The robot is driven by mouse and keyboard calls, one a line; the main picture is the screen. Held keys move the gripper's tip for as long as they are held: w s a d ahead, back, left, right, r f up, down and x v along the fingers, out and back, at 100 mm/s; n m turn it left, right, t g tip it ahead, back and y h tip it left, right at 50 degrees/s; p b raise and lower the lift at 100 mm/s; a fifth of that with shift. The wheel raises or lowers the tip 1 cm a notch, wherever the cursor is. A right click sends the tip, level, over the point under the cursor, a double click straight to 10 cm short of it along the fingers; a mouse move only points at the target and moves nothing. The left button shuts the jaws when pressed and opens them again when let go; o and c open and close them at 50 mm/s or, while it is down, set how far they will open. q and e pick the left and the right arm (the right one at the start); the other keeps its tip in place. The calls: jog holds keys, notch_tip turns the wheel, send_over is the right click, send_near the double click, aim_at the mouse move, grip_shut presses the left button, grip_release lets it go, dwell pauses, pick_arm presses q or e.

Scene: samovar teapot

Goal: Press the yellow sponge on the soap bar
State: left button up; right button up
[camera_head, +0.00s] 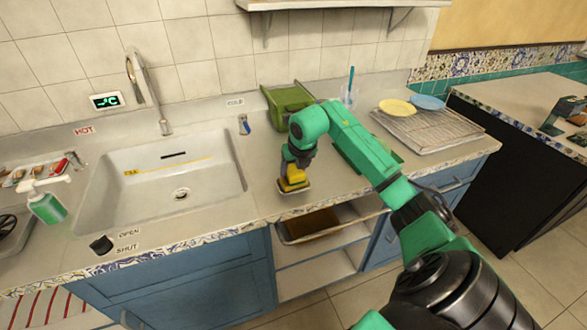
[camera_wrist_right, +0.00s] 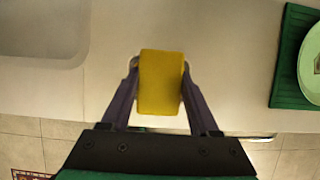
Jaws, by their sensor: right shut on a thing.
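The yellow sponge (camera_head: 296,174) is between the fingers of my right gripper (camera_head: 291,172), over the counter just right of the sink. In the right wrist view the sponge (camera_wrist_right: 160,82) sits upright between the two fingers of the right gripper (camera_wrist_right: 160,88), which are shut on its sides. A pale, flat thing (camera_head: 294,188) shows under the sponge in the head view. I cannot tell whether it is the soap bar or a dish, nor whether the sponge touches it. The wrist view shows no soap bar. My left gripper is not in view.
The sink basin (camera_head: 165,180) lies left of the sponge. A green bin (camera_head: 288,100) stands behind, near the wall. A wire rack (camera_head: 428,128) with plates is at the right. A soap dispenser (camera_head: 47,205) stands far left. The counter's front edge is close to the sponge.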

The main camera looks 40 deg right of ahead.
aim_at(294, 168)
jog(key=shift+f+b, duration=0.3)
jog(key=shift+f, duration=0.2)
dwell(0.9)
notch_tip(294, 168, up, 7)
jog(key=p, duration=0.5)
jog(key=shift+r, duration=0.1)
dwell(0.7)
